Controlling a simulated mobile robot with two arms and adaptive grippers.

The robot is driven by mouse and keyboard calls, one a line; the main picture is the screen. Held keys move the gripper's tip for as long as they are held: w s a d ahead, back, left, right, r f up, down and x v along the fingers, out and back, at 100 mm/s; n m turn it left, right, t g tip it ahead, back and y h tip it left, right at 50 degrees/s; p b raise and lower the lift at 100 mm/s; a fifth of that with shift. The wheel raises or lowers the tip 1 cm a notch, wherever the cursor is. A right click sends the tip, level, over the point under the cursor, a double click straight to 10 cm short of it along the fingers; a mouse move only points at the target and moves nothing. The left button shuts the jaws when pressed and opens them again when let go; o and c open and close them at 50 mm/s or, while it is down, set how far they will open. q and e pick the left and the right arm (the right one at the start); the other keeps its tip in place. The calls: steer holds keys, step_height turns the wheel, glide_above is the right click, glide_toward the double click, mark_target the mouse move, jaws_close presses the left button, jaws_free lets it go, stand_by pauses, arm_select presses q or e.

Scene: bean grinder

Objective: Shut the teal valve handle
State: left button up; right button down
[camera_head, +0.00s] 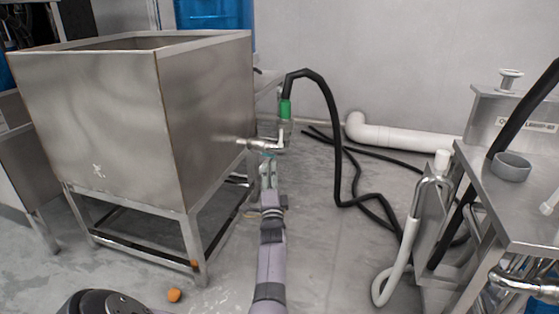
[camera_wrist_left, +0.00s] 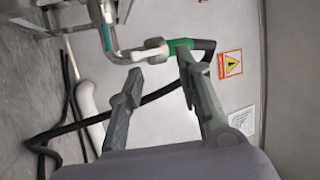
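A steel tank (camera_head: 130,120) has a metal outlet pipe (camera_head: 262,142) on its right side, ending in a green hose connector (camera_head: 285,109). A small teal piece, apparently the valve handle (camera_head: 267,153), shows under the pipe. In the left wrist view the teal handle (camera_wrist_left: 107,37) is at the upper left, beside the bent pipe (camera_wrist_left: 128,55); the green connector (camera_wrist_left: 179,45) is further right. My left gripper (camera_head: 268,168) is just below the valve. In the wrist view its fingers (camera_wrist_left: 158,72) are apart with nothing between them. My right gripper is not seen.
A black hose (camera_head: 330,110) loops from the connector down to the floor. A white pipe (camera_head: 405,137) runs along the wall. A steel bench (camera_head: 515,205) with a grey cup (camera_head: 511,167) stands at right. An orange ball (camera_head: 174,295) lies on the floor.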

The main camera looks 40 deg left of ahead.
arm_select(q)
steer(key=s+d+r+t+p, duration=0.1)
steer(key=d+r+t, duration=0.2)
steer(key=r, duration=0.4)
steer(key=shift+s+d+t+h, duration=0.15)
steer(key=shift+d+t+h, duration=0.25)
steer(key=shift+d, duration=0.45)
steer(key=shift+r, duration=0.1)
